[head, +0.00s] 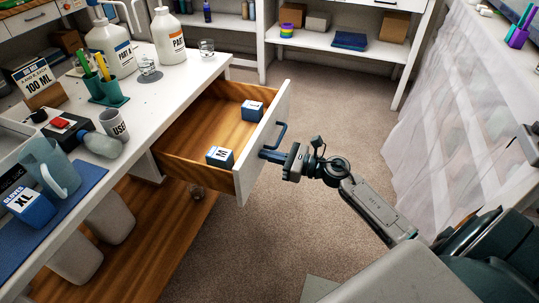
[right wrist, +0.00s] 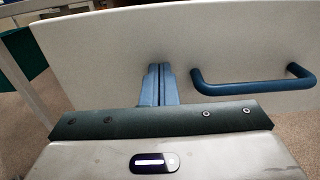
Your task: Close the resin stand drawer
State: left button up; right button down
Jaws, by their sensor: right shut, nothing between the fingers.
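The resin stand drawer (head: 198,164) is wooden with a white front and stands pulled well out from the white-topped stand (head: 139,100). Two glove boxes lie in it: one marked M (head: 219,157) near the front corner and one (head: 252,110) towards the far side. A blue bar handle (head: 281,134) is on the front; it also shows in the right wrist view (right wrist: 255,88). My right gripper (head: 264,153) is shut and empty, its fingertips at the drawer front beside the handle, not around it. I cannot tell whether they touch the panel. My left gripper is out of view.
On the stand top are a PART A jug (head: 110,47), a PART B jug (head: 169,36), a green pen holder (head: 108,91), a mug (head: 114,122) and a pitcher (head: 50,167). Shelves (head: 330,44) stand at the back.

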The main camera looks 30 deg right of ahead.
jog(key=x, duration=1.2)
jog(key=shift+w+a, duration=0.1)
jog(key=shift+a, duration=0.1)
jog(key=b+x, duration=0.3)
jog(key=x, duration=1.1)
jog(key=shift+a+f, duration=0.1)
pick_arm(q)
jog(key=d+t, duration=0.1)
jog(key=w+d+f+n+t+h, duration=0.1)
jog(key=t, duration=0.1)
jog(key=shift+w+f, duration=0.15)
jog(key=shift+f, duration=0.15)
pick_arm(e)
jog(key=shift+w+r, duration=0.15)
jog(key=shift+r, duration=0.2)
jog(key=shift+r, duration=0.1)
